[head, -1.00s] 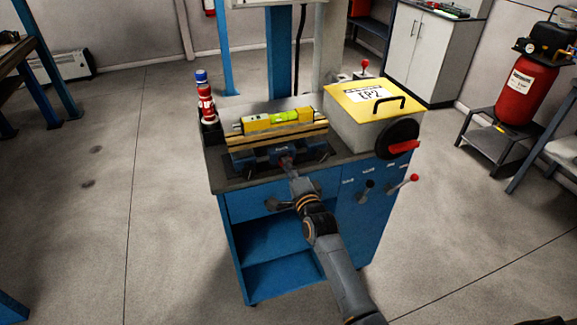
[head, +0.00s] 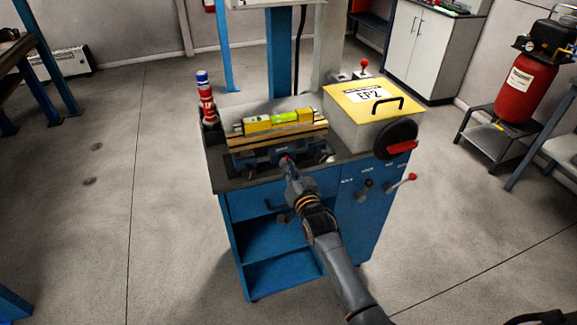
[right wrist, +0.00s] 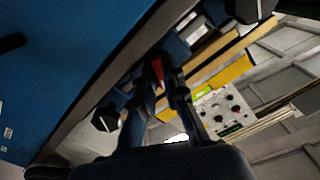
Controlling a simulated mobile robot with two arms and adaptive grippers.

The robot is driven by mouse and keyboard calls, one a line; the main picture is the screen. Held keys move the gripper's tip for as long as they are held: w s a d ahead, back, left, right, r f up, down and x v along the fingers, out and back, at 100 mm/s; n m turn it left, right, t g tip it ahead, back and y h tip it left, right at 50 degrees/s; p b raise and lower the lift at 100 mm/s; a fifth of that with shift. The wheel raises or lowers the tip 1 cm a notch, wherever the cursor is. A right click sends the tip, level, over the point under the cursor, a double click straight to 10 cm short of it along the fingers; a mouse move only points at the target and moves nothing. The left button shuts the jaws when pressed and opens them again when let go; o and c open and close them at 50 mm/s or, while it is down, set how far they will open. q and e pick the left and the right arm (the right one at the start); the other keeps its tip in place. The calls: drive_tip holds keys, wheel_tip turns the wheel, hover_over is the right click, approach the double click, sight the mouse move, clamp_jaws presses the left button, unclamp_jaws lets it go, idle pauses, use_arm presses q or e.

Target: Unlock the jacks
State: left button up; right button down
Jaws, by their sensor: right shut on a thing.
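A blue cabinet cart (head: 235,225) has a dark top, with a blue clamp (head: 258,156) at its front edge. Wooden strips and a yellow level (head: 280,121) lie on the clamp. My right gripper (head: 288,165) is at the front of the clamp, shut on a small red-tipped part. The red part (right wrist: 158,70) shows between my fingertips in the right wrist view; its rest is hidden. On the cart's front right are a black-knobbed lever (head: 365,187) and a red-knobbed lever (head: 402,183), under small labels I cannot read. My left gripper is out of view.
A box with a yellow lid (head: 345,93) and a black wheel with a red handle (head: 395,145) stands at the cart's right. A red-and-blue bottle (head: 206,98) stands at its left. A red compressor (head: 520,87) is at far right. The floor around the cart is clear.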

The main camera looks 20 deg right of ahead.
drive_tip(key=n, duration=0.5)
drive_tip(key=shift+n, duration=0.3)
idle(0.4)
drive_tip(key=c, duration=1.7)
unclamp_jaws()
drive_tip(key=s, duration=1.2)
drive_tip(key=shift+d, duration=0.2)
drive_tip(key=shift+f, duration=0.1)
